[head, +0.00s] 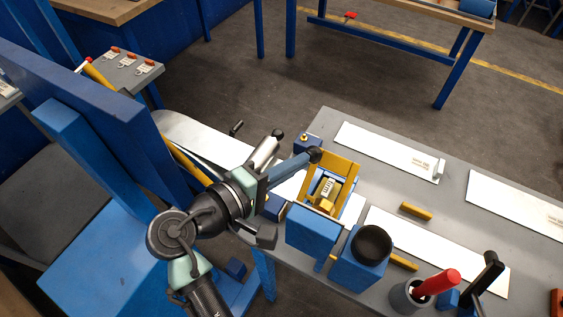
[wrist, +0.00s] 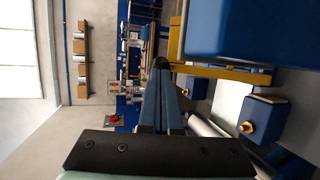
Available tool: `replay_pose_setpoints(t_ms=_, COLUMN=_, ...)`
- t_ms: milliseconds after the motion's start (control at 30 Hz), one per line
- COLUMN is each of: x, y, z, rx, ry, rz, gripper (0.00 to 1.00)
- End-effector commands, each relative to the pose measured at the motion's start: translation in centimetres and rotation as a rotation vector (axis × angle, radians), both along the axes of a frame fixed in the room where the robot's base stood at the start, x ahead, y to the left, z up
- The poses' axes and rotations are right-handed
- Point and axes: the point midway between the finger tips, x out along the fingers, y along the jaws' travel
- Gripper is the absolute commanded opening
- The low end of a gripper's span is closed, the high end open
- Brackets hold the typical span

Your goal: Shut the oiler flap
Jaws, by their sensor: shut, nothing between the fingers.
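The oiler appears to be the blue unit (head: 325,190) with yellow parts and a pale label, on the grey bench. A yellow flap (head: 345,167) stands raised at its far side; I cannot tell its exact angle. My gripper (head: 314,155) reaches in from the left, its long blue fingers shut and empty, with dark tips beside the flap's upper left corner. In the wrist view the fingertips (wrist: 160,65) lie close to the left end of a yellow bar (wrist: 220,71), likely the flap's edge. Whether they touch is unclear.
A blue block with a black round top (head: 371,244) and a grey cup with a red handle (head: 436,283) stand near the bench front. A small blue box with a yellow knob (head: 304,139) is close by. White plates (head: 390,150) lie flat behind.

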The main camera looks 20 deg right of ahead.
Motion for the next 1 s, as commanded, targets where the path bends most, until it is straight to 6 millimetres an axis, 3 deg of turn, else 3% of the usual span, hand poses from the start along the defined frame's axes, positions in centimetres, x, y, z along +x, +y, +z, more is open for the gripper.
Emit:
replay_pose_setpoints(t_ms=33, x=0.4, y=-0.6, z=1.2, rx=0.031, ry=0.027, rz=-0.004, gripper=0.00)
replay_pose_setpoints(t_ms=233, x=1.9, y=-2.5, z=0.4, rx=0.169, ry=0.132, rz=-0.003, gripper=0.00)
replay_pose_setpoints(t_ms=700, x=4.9, y=-6.4, z=-3.7, rx=0.491, ry=0.381, rz=-0.003, gripper=0.00)
replay_pose_setpoints(t_ms=1000, x=5.8, y=-7.4, z=-5.7, rx=0.551, ry=0.431, rz=0.001, gripper=0.00)
